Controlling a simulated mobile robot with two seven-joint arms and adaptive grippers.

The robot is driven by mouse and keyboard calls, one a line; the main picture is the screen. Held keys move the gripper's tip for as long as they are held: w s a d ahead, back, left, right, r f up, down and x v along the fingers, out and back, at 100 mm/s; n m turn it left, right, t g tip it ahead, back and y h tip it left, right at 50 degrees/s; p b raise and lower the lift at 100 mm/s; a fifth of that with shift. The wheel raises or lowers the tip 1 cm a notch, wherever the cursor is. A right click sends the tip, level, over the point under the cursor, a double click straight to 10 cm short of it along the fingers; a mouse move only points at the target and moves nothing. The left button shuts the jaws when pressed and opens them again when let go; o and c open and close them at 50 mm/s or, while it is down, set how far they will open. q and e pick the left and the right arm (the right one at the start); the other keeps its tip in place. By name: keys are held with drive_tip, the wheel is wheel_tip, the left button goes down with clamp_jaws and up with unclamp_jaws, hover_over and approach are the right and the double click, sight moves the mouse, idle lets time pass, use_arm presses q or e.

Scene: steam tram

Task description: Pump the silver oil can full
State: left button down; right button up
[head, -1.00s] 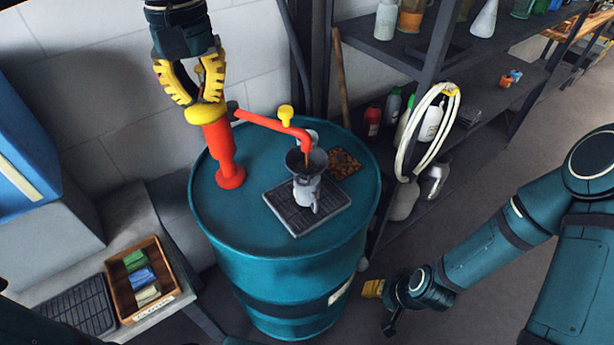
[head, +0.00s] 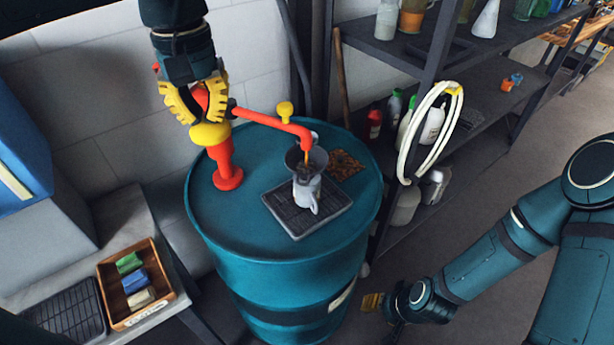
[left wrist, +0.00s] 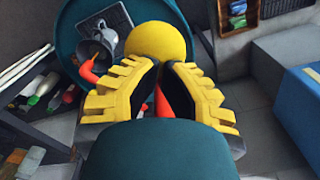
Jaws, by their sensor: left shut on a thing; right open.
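The silver oil can (head: 307,192) stands upright on a dark drip tray (head: 331,215) on the teal drum (head: 225,215), with a dark funnel (head: 310,160) in its top. The red pump (head: 222,160) with its yellow collar stands on the drum; its spout (head: 275,122) ends over the funnel, and an amber streak shows below the spout. My left gripper (head: 197,112) is shut on the pump's red handle (head: 201,97), mostly hidden by the fingers. In the left wrist view, the fingers flank red behind the yellow collar (left wrist: 158,42). My right gripper (head: 378,314) is open and empty, low beside the drum.
A shelf rack (head: 445,45) with bottles stands at the right, with a pale hose loop (head: 408,150) hanging on it. A wooden box (head: 170,270) of coloured packs and a black rack (head: 65,315) lie at the lower left.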

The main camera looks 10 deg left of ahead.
use_arm(q)
drive_tip(key=shift+f+b, duration=1.1)
drive_tip(key=shift+f, duration=0.7)
drive_tip(key=shift+f+p, duration=0.15)
drive_tip(key=shift+p, duration=0.25)
wheel_tip(320, 180, up, 5)
drive_tip(key=p, duration=0.5)
drive_tip(key=shift+r, duration=0.2)
wheel_tip(320, 180, up, 3)
drive_tip(key=shift+f+p, duration=0.15)
drive_tip(key=shift+p, duration=1.1)
wheel_tip(320, 180, up, 6)
drive_tip(key=p, duration=0.5)
drive_tip(key=shift+f, duration=0.2)
